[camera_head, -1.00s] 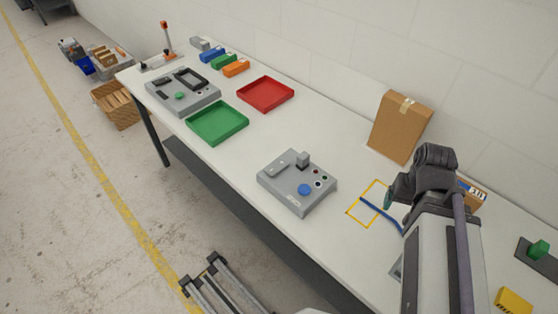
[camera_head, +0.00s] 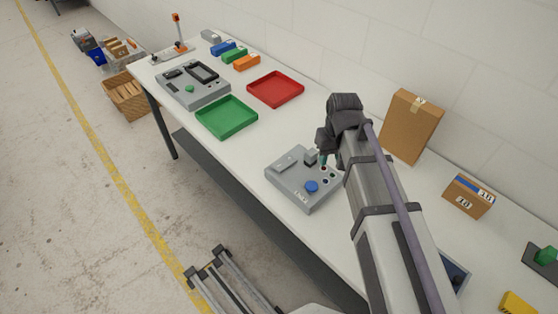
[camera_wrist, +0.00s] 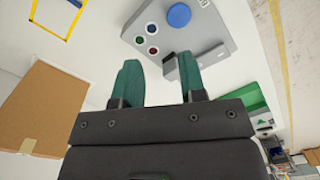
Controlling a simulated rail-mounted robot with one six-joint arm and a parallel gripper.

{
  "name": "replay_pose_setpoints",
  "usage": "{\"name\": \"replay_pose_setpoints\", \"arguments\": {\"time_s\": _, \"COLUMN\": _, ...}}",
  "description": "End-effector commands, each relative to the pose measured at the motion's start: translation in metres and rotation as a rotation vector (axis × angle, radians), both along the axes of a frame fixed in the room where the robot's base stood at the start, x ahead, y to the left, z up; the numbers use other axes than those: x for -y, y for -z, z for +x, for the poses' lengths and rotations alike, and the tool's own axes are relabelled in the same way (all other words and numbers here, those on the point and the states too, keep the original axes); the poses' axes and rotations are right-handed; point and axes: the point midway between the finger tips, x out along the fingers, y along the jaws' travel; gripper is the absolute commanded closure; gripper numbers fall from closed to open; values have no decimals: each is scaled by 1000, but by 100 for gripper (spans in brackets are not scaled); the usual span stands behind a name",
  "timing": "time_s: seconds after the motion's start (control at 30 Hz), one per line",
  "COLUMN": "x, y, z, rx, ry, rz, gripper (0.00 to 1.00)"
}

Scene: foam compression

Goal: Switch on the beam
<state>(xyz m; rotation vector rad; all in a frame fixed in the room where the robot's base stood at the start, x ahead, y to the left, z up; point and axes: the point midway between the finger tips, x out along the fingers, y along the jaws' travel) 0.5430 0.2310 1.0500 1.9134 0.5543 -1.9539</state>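A grey control box (camera_head: 290,188) stands on the table in the middle of the head view. In the head view my gripper (camera_head: 324,158) is over the box's right back edge, near the block. I cannot tell whether it touches. Which part is the beam is unclear.
A cardboard box (camera_head: 410,127) stands by the wall. A yellow outline (camera_wrist: 40,35) is marked on the table.

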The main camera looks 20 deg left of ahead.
Motion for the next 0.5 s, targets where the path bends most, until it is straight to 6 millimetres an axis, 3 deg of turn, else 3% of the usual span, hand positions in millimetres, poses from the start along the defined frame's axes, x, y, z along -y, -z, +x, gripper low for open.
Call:
{"name": "replay_pose_setpoints", "arguments": {"time_s": 0.03, "x": -47, "y": -1, "z": 19, "rx": -6, "ry": -96, "rz": 7, "gripper": 67}}
{"name": "replay_pose_setpoints", "arguments": {"time_s": 0.1, "x": -99, "y": -1, "z": 30, "rx": -17, "ry": -228, "rz": 19, "gripper": 74}}
{"name": "replay_pose_setpoints", "arguments": {"time_s": 0.2, "x": -153, "y": -2, "z": 43, "rx": -32, "ry": -388, "rz": 34, "gripper": 83}}
{"name": "replay_pose_setpoints", "arguments": {"time_s": 0.27, "x": -170, "y": -2, "z": 57, "rx": -41, "ry": -468, "rz": 46, "gripper": 89}}
{"name": "replay_pose_setpoints", "arguments": {"time_s": 0.37, "x": -167, "y": -2, "z": 55, "rx": -47, "ry": -561, "rz": 58, "gripper": 98}}
{"name": "replay_pose_setpoints", "arguments": {"time_s": 0.5, "x": -166, "y": -2, "z": 54, "rx": -46, "ry": -582, "rz": 59, "gripper": 100}}
